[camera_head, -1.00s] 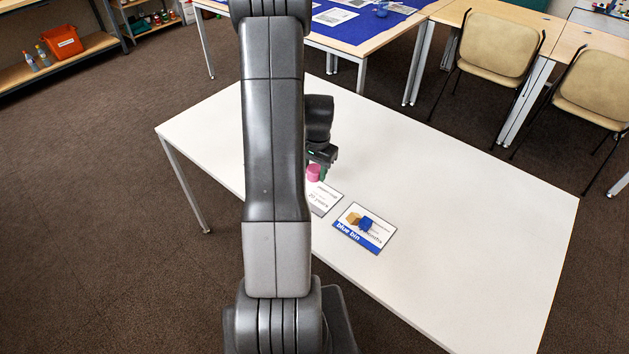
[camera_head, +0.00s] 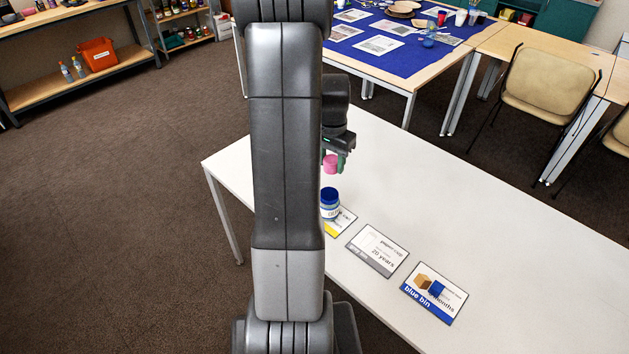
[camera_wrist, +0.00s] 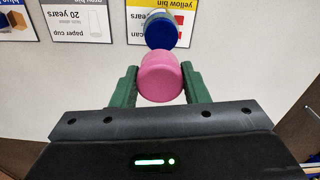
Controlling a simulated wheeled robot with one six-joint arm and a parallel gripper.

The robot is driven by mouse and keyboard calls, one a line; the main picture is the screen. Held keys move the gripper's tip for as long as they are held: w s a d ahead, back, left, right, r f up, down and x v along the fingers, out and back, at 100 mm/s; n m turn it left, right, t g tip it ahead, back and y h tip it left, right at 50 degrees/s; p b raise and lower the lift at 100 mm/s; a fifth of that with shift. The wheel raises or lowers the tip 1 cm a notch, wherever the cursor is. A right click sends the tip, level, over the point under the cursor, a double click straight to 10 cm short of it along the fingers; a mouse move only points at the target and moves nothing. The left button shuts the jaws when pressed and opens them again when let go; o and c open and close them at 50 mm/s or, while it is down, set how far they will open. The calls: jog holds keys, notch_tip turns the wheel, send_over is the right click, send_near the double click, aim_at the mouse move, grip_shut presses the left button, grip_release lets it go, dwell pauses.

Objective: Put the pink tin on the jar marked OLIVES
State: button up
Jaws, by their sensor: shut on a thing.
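The pink tin (camera_head: 331,164) is held between the fingers of my gripper (camera_head: 334,162), above the white table. The wrist view also shows the pink tin (camera_wrist: 160,77) between my green fingers (camera_wrist: 158,88). A jar with a blue lid (camera_head: 329,195) stands on the table below and nearer in the head view. Part of its label shows, but I cannot read it fully. In the wrist view the blue lid (camera_wrist: 161,32) is just beyond the tin and partly covered by it. The tin appears apart from the jar.
The jar stands at a yellow bin card (camera_head: 343,226), partly hidden by my arm. A grey paper cup card (camera_head: 377,250) and a blue bin card (camera_head: 434,293) with small blocks lie to the right. The white table (camera_head: 480,210) is otherwise clear on its right side.

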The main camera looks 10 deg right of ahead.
aim_at(329, 193)
jog(key=shift+w+a+f, duration=0.1)
jog(key=shift+f, duration=0.1)
notch_tip(329, 193, down, 9)
jog(key=shift+f+p, duration=0.1)
jog(key=shift+p, duration=0.65)
jog(key=shift+f, duration=0.1)
jog(key=shift+f, duration=0.2)
jog(key=o, duration=1)
jog(key=shift+r, duration=0.15)
jog(key=r, duration=0.6)
jog(key=r+b, duration=0.1)
jog(key=r, duration=0.5)
jog(key=shift+s+a+r, duration=0.15)
jog(key=shift+s, duration=0.05)
